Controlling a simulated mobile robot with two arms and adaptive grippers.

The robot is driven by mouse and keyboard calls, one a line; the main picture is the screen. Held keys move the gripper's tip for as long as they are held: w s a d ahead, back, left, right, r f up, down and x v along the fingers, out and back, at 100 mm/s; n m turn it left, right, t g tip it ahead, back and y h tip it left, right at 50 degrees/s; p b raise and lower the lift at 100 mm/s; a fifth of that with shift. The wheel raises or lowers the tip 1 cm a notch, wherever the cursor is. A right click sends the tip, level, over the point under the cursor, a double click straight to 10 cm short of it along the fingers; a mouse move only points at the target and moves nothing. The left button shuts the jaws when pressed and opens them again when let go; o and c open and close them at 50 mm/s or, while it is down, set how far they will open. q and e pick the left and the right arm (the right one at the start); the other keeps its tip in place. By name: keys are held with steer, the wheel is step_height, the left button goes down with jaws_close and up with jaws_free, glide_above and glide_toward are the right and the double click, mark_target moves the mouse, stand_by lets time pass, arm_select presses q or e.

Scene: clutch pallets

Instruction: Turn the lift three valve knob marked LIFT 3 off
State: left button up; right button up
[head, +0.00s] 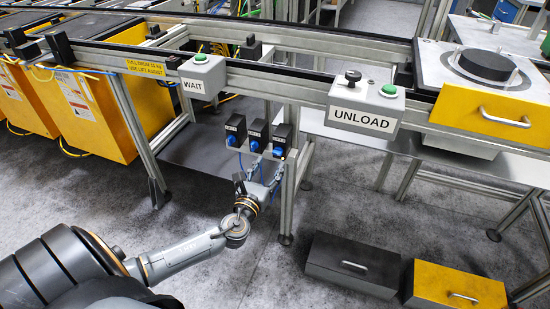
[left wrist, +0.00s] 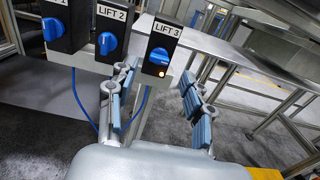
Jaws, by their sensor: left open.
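The LIFT 3 valve is a black box (left wrist: 166,43) with a white label and a blue knob (left wrist: 157,57). A small amber light glows below the knob. In the head view its box (head: 282,132) is the rightmost of three. My left gripper (left wrist: 158,80) is open, with one blue-padded finger to each side of the LIFT 3 knob's line in the wrist view. Nothing is between the fingers, and they look short of the knob. In the head view the left gripper (head: 264,172) is just below the valve boxes, partly hidden against them. My right gripper is not in view.
The LIFT 2 knob (left wrist: 107,43) and LIFT 1 knob (left wrist: 52,28) sit close to the left. A metal frame post (head: 289,190) stands close by the gripper. Blue hoses hang below the boxes. Grey (head: 352,264) and yellow (head: 455,287) boxes lie on the floor at right.

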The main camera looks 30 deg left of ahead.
mark_target(276, 154)
arm_select(q)
steer(key=x, duration=0.4)
steer(key=shift+w, duration=0.35)
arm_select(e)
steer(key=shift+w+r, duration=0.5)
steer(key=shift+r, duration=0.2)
arm_select(q)
jaws_close()
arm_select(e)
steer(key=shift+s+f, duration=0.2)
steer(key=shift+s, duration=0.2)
